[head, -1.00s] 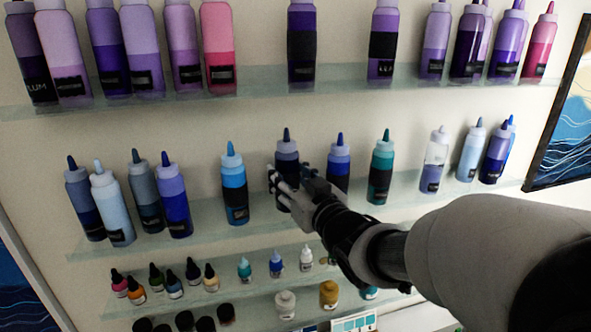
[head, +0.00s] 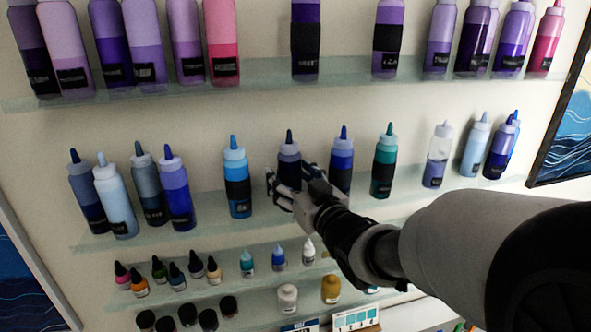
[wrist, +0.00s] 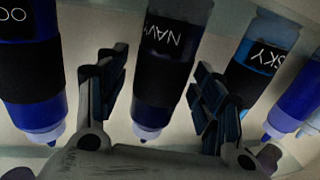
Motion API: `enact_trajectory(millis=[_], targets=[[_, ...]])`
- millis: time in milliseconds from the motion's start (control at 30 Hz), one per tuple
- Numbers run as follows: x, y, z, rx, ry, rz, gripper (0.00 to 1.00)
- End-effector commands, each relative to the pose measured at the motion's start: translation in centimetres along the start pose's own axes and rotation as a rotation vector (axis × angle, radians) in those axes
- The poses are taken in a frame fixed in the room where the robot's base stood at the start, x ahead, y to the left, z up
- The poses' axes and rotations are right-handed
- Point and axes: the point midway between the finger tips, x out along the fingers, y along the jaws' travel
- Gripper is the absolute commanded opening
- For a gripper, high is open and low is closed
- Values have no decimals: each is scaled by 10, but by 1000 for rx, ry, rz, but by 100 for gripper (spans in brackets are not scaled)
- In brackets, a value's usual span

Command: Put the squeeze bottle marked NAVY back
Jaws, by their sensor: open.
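The squeeze bottle marked NAVY (head: 289,152) is dark blue with a dark nozzle and appears to stand upright on the middle glass shelf. My gripper (head: 292,182) is in front of its lower part, which it partly hides in the head view. In the upside-down wrist view, the NAVY bottle (wrist: 165,85) with its NAVY label is between the spread fingers of my gripper (wrist: 160,75). A gap shows between the bottle and each finger. Whether its base touches the shelf is hidden.
The SKY bottle (head: 237,165) stands left of the NAVY bottle, and a blue bottle (head: 341,157) stands close on its right. A teal bottle (head: 383,165) is further right. Purple bottles line the upper shelf (head: 270,72); small bottles and jars fill the lower shelves.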

Motion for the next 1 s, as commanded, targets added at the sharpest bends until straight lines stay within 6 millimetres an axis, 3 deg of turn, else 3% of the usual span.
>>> enact_trajectory(millis=[333,800,1000], targets=[[0,0,-6,0,0,0,62],[-96,1,-4,-2,3,3,62],[-117,1,-4,-1,1,1,62]])
